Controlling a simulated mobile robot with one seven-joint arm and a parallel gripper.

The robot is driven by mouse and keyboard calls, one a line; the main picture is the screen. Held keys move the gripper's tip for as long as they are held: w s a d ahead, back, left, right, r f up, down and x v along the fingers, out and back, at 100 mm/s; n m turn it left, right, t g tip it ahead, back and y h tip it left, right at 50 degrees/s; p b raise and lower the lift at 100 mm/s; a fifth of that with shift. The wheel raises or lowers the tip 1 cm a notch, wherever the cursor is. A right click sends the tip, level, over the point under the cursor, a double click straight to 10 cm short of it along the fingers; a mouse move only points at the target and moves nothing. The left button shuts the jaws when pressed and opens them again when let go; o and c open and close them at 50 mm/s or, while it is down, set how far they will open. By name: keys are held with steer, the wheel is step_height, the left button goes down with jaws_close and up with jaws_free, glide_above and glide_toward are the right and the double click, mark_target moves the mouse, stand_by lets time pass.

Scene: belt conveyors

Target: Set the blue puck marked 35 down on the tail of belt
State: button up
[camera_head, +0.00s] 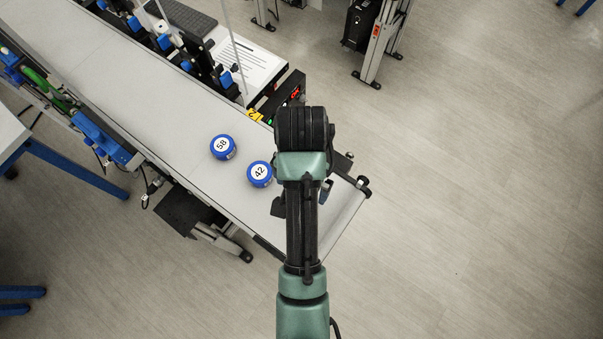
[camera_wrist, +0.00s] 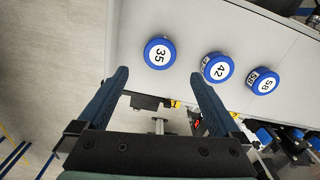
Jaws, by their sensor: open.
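The blue puck marked 35 (camera_wrist: 159,53) sits flat on the light grey belt (camera_wrist: 132,28) near its end edge in the wrist view. In the head view my arm hides this puck. My gripper (camera_wrist: 158,76) is open and empty, its two dark fingers spread wide. In the wrist picture the puck shows just beyond the fingertips, in line with the gap between them, with no finger seen touching it. The height between fingertips and puck is hard to tell. The belt also shows in the head view (camera_head: 180,155), its tail end right of my arm.
Blue puck 42 (camera_head: 259,174) and blue puck 58 (camera_head: 222,147) stand on the belt left of my arm. A control box with lit buttons (camera_head: 291,92) and blue-tipped fittings line the belt's far side. Open floor (camera_head: 480,200) lies right of the belt end.

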steer(key=shift+r+p, duration=1.25)
steer(key=shift+r, duration=0.55)
steer(key=w+r+n+t, duration=0.1)
steer(key=w+r+t, duration=0.5)
steer(key=w+r, duration=0.5)
steer(key=w+r+n+t, duration=0.2)
steer(key=w+r+t, duration=0.5)
steer(key=r, duration=0.9)
step_height(320, 180, up, 17)
steer(key=s+n+t, duration=0.1)
steer(key=s+t, duration=0.1)
steer(key=t, duration=0.4)
steer(key=s+r+n+t, duration=0.1)
steer(key=s+r+t, duration=0.3)
steer(key=r, duration=0.5)
steer(key=s+r+t, duration=0.4)
steer(key=s+r, duration=0.4)
steer(key=r, duration=0.2)
steer(key=shift+s+a+r+n, duration=0.15)
steer(key=shift+a+n, duration=0.1)
steer(key=shift+n, duration=0.15)
